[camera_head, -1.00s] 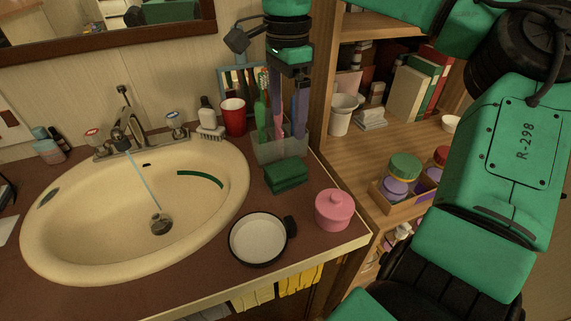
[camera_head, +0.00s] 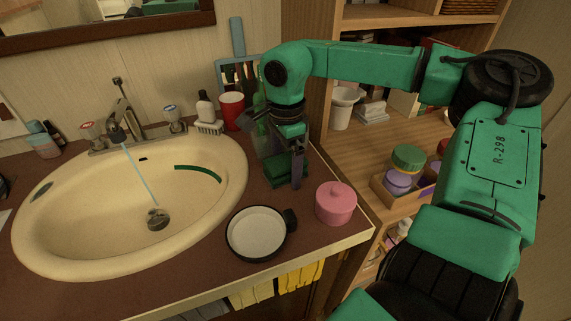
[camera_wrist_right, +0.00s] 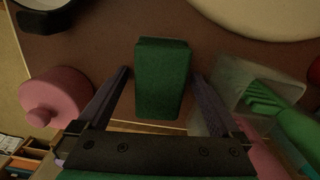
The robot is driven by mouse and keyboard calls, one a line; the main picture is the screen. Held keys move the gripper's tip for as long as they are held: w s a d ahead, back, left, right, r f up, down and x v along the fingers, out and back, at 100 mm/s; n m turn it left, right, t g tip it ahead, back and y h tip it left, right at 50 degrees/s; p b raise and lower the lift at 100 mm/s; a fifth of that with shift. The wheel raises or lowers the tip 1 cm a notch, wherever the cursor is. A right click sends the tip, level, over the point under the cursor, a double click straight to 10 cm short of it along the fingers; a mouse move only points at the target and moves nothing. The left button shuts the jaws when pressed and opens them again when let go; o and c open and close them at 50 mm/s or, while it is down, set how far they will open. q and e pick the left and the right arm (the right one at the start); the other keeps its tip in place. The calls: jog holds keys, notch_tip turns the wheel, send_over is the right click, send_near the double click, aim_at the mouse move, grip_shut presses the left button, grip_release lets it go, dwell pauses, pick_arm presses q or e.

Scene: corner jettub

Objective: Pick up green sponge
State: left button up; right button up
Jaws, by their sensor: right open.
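The green sponge (camera_head: 277,175) lies on the brown counter to the right of the sink, partly hidden behind my right gripper in the head view. In the right wrist view the sponge (camera_wrist_right: 163,82) is a dark green block in the upper middle. My right gripper (camera_head: 296,183) points down at the sponge. Its two fingers (camera_wrist_right: 161,76) are open, one on each side of the sponge, with a gap showing on both sides. I cannot tell how high the fingertips are above the counter. My left gripper is not in view.
A pink lidded pot (camera_head: 336,204) and a small black-rimmed pan (camera_head: 257,233) stand near the counter's front edge. A clear holder (camera_wrist_right: 233,88) with green items stands close beside the right gripper. The sink (camera_head: 90,205) and red cup (camera_head: 231,110) are to the left.

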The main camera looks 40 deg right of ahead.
jog(key=c, duration=1.3)
jog(key=shift+r, duration=0.1)
jog(key=shift+c, duration=0.2)
notch_tip(320, 180, up, 15)
jog(key=p, duration=0.2)
notch_tip(320, 180, up, 5)
jog(key=p, duration=0.1)
send_over(285, 160)
jog(key=o, duration=0.6)
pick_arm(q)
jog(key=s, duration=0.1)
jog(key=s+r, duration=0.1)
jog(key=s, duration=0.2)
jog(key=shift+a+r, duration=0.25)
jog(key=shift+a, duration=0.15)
pick_arm(e)
jog(key=c, duration=0.5)
